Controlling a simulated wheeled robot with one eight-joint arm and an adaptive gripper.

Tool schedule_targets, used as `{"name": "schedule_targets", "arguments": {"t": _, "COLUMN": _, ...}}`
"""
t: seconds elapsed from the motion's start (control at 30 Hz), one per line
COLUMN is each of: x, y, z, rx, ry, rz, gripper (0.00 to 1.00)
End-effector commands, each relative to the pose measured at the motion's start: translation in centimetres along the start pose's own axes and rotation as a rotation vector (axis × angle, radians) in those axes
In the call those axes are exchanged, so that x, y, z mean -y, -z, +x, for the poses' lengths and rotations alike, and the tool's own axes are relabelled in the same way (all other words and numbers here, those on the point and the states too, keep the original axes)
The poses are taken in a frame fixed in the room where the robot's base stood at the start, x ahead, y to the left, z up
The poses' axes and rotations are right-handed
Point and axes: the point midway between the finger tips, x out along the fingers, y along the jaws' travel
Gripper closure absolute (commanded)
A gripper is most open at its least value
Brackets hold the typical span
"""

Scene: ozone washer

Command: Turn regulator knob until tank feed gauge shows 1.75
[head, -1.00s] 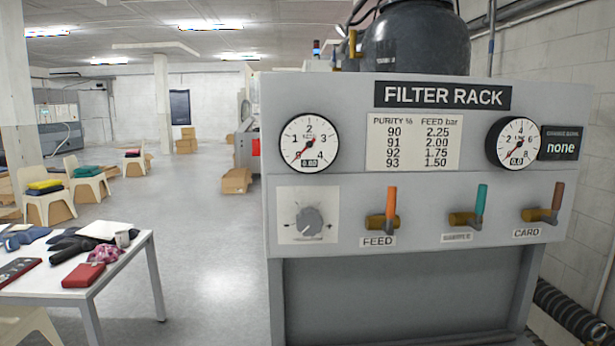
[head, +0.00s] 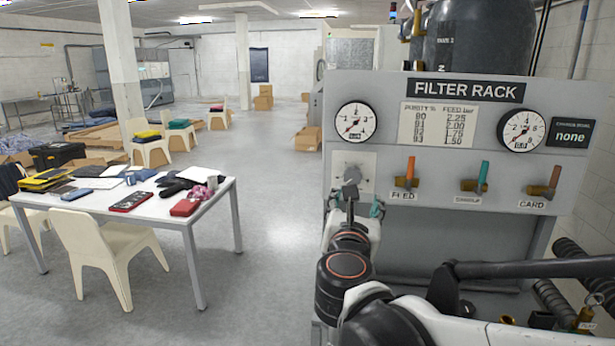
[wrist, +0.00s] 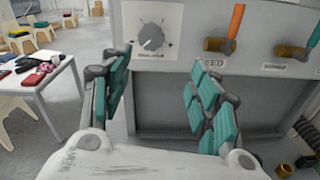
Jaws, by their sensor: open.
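The grey regulator knob (head: 352,175) sits on a pale square plate at the left of the filter rack panel. It also shows in the wrist view (wrist: 151,37), above and beyond my fingers. The left gauge (head: 355,122) is above the knob; its needle points to the lower left, near zero, and its small digits are too blurred to read. My gripper (wrist: 157,95) is open and empty, with teal pads apart. In the head view my gripper (head: 354,207) is just below the knob; whether it touches the knob is not clear there, but the wrist view shows it apart.
An orange-handled FEED valve (head: 408,176) is right of the knob, followed by a teal-handled valve (head: 480,178) and a brown-handled CARD valve (head: 544,186). A second gauge (head: 522,130) is at right. A cluttered white table (head: 160,216) and chairs stand left; floor between is clear.

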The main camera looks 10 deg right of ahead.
Motion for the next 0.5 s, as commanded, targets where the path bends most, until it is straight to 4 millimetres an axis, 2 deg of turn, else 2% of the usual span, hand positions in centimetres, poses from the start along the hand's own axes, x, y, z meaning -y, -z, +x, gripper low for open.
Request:
{"name": "schedule_targets", "arguments": {"t": 0.1, "x": -0.8, "y": -0.4, "z": 0.3, "rx": 0.021, "ry": -0.017, "rz": -0.065, "gripper": 0.44}}
{"name": "schedule_targets", "arguments": {"t": 0.27, "x": -0.8, "y": -0.4, "z": 1.8, "rx": 0.023, "ry": -0.016, "rz": -0.069, "gripper": 0.44}}
{"name": "schedule_targets", "arguments": {"t": 0.5, "x": -0.8, "y": -0.4, "z": 6.4, "rx": 0.022, "ry": -0.014, "rz": -0.066, "gripper": 0.44}}
